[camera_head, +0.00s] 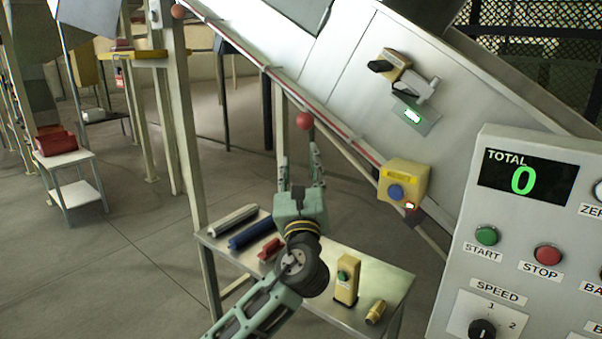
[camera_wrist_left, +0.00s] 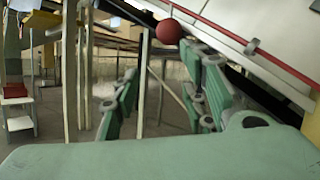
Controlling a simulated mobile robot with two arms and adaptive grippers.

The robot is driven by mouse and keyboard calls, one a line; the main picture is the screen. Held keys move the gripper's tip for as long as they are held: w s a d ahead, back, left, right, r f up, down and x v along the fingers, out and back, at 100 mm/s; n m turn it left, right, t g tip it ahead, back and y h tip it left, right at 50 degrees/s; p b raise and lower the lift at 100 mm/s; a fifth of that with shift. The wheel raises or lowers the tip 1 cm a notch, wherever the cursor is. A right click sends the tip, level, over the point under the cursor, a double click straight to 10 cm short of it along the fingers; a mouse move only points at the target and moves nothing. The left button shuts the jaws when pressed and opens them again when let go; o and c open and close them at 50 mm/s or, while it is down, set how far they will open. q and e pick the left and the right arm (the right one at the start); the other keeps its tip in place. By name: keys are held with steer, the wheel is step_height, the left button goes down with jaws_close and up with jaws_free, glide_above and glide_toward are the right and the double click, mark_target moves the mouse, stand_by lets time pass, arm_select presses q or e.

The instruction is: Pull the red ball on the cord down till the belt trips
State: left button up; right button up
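The red ball (camera_head: 304,121) hangs just below the red cord (camera_head: 262,70), which runs along the conveyor's side frame. My left gripper (camera_head: 301,165) is open, fingers pointing up, with the ball above its fingertips in the head view. In the left wrist view the ball (camera_wrist_left: 168,32) shows above and between the two spread fingers (camera_wrist_left: 160,95), nearer the right one. I see no contact with it. A yellow box with a RESET label and blue button (camera_head: 404,182) sits at the cord's lower end. My right gripper is not in view.
A low metal table (camera_head: 385,268) below holds rollers, a red tool and a small yellow button box (camera_head: 346,280). A control panel (camera_head: 500,220) reading TOTAL 0 stands at right. A post (camera_head: 180,110) stands left of the gripper.

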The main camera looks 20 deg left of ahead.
arm_select(q)
steer(key=shift+v, duration=1.05)
steer(key=shift+d, duration=0.1)
